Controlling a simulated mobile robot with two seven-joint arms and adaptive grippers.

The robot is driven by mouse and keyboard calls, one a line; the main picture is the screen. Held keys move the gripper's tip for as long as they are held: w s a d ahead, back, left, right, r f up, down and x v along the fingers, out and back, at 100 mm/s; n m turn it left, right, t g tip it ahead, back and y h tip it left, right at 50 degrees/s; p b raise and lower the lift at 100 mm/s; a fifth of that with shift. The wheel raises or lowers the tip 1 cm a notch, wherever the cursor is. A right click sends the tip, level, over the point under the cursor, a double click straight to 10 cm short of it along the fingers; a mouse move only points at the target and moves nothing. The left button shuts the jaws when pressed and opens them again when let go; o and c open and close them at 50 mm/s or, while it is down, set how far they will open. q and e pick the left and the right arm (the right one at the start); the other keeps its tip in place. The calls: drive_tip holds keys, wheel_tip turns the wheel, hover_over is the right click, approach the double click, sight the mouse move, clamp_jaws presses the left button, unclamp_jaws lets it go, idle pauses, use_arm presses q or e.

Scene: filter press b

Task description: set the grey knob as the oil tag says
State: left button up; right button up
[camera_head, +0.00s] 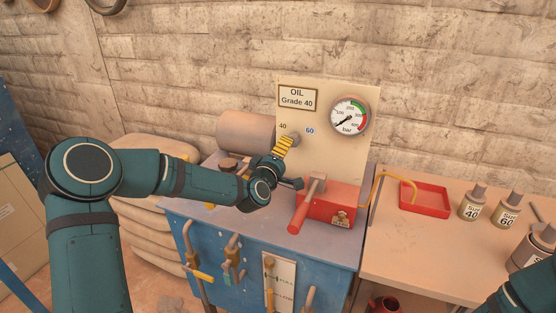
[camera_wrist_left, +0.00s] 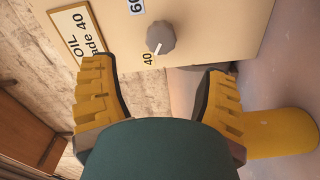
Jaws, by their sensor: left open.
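The oil tag (camera_head: 297,98) on the cream panel reads "OIL Grade 40"; part of the tag (camera_wrist_left: 82,38) shows in the left wrist view. The grey knob (camera_wrist_left: 160,38) is on the panel between the 40 mark (camera_wrist_left: 148,59) and the 60 mark (camera_wrist_left: 136,6). Its white pointer line points toward the 40 side. In the head view the knob (camera_head: 295,138) is partly behind my left gripper (camera_head: 286,143). My left gripper (camera_wrist_left: 162,68) is open and empty, with its yellow fingers spread short of the knob. My right gripper is out of view.
A pressure gauge (camera_head: 349,117) is on the panel, right of the knob. A red block with a red-handled lever (camera_head: 299,216) stands below. A red tray (camera_head: 425,199) and bottles marked 40 (camera_head: 472,205) and 60 (camera_head: 507,211) stand on the right bench.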

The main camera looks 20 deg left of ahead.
use_arm(q)
drive_tip(key=shift+s+a, duration=0.1)
drive_tip(key=shift+s, duration=1.5)
drive_tip(key=shift+r, duration=0.1)
